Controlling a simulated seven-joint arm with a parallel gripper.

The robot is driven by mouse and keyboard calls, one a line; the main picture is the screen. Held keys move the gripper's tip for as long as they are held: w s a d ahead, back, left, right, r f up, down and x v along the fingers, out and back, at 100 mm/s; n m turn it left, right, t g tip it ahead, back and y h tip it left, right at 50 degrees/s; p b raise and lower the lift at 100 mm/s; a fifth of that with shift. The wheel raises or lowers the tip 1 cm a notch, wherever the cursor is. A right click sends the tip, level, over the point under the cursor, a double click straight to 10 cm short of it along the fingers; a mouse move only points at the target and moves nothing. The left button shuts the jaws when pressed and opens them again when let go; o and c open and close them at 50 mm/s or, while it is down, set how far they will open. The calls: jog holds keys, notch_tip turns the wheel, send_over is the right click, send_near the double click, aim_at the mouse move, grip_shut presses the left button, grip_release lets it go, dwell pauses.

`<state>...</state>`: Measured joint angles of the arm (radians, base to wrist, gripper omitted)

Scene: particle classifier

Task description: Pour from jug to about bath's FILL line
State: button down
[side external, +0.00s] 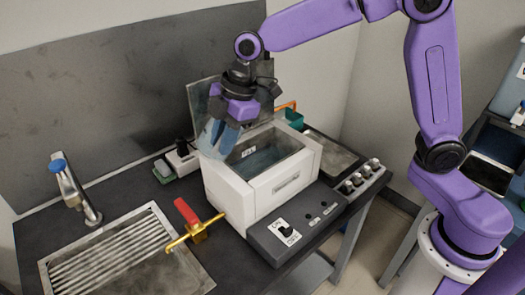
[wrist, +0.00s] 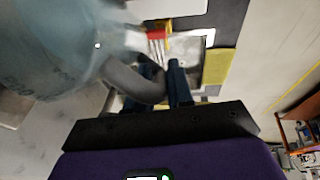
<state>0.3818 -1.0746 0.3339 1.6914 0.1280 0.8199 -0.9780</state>
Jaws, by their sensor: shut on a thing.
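The bath (side external: 250,195) is a white box with its top open. Its inside looks bluish, and a small label (side external: 248,152) shows on the inner wall; I cannot read the level against it. The clear bluish jug (side external: 214,138) is tilted over the bath's left rear edge. My gripper (side external: 232,112) is above that edge, shut on the jug's handle. In the wrist view the jug (wrist: 60,45) fills the upper left, and its grey handle (wrist: 130,84) runs between my gripper's fingers (wrist: 165,85). I cannot make out a stream of liquid.
A raised lid (side external: 202,95) stands behind the bath. A brass valve with a red lever (side external: 188,212) is at its left front. A control box with a switch (side external: 286,230) sits in front. A sink (side external: 120,255) with a tap (side external: 75,190) is at left, and a hotplate (side external: 335,155) at right.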

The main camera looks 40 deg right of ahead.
jog(key=shift+d+t+y+p, duration=0.2)
jog(key=shift+y+p, duration=0.05)
jog(key=shift+y, duration=0.5)
jog(key=shift+d+t+y+p, duration=0.15)
jog(key=shift+t+y+p, duration=0.1)
jog(key=shift+y, duration=0.5)
dwell(1.2)
jog(key=shift+s+d+f+y+p, duration=0.1)
jog(key=shift+d+f+y+p, duration=0.15)
jog(key=shift+f+y+p, duration=0.7)
dwell(1.5)
jog(key=shift+s+d+t+y+p, duration=0.1)
jog(key=shift+d+t+y+p, duration=0.35)
jog(key=shift+p, duration=0.85)
dwell(0.8)
jog(key=shift+a+r+p, duration=0.1)
jog(key=shift+a+p, duration=0.1)
jog(key=shift+p, duration=0.15)
dwell(0.3)
